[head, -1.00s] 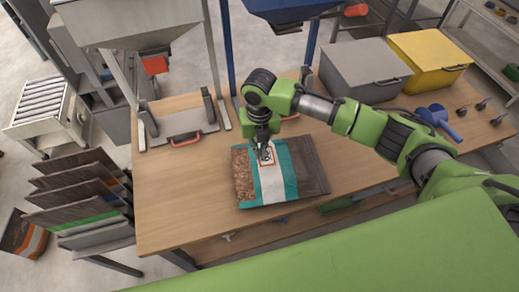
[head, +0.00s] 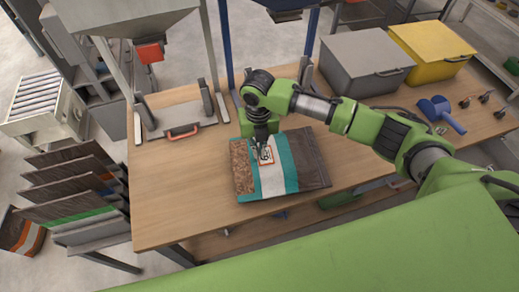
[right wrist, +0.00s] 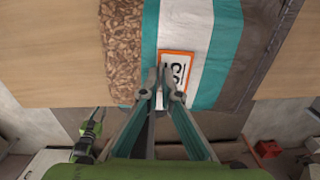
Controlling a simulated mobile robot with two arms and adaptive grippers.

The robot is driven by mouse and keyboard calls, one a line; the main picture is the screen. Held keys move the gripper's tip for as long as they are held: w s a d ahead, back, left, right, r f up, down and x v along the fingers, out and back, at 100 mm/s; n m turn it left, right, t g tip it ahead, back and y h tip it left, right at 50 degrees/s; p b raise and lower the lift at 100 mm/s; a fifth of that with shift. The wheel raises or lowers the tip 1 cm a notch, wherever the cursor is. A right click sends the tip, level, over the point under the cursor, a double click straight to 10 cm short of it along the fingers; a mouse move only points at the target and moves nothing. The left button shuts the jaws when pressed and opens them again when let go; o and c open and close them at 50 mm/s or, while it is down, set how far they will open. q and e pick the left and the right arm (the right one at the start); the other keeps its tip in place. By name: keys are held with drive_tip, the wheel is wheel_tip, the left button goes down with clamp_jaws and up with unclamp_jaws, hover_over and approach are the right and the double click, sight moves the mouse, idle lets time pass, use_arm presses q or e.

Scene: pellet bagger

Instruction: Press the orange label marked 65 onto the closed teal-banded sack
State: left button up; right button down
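The teal-banded sack (head: 288,164) lies flat on the table in the head view, with a pellet-print end at left, a white strip between teal bands and a dark brown end. It also shows in the right wrist view (right wrist: 210,55). The orange-bordered label (head: 266,157) is over the white strip, slightly turned; it also shows in the right wrist view (right wrist: 176,68), its digits sideways. My right gripper (right wrist: 159,88) is nearly closed, its fingertips at the label's near left edge, apparently pinching it. Whether the label touches the sack is unclear. My left gripper is not in view.
A grey lidded bin (head: 366,68) and a yellow bin (head: 431,52) stand at the back right, with a blue scoop (head: 440,113) in front. A sealer-like frame (head: 180,123) stands at back left. Dark sacks fill a rack (head: 72,190) at left. The table left of the sack is clear.

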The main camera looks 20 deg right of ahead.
drive_tip(key=shift+f, duration=0.3)
idle(0.5)
drive_tip(key=c, duration=2.2)
unclamp_jaws()
drive_tip(key=shift+r, duration=0.25)
wheel_tip(320, 180, up, 12)
drive_tip(key=shift+f, duration=0.25)
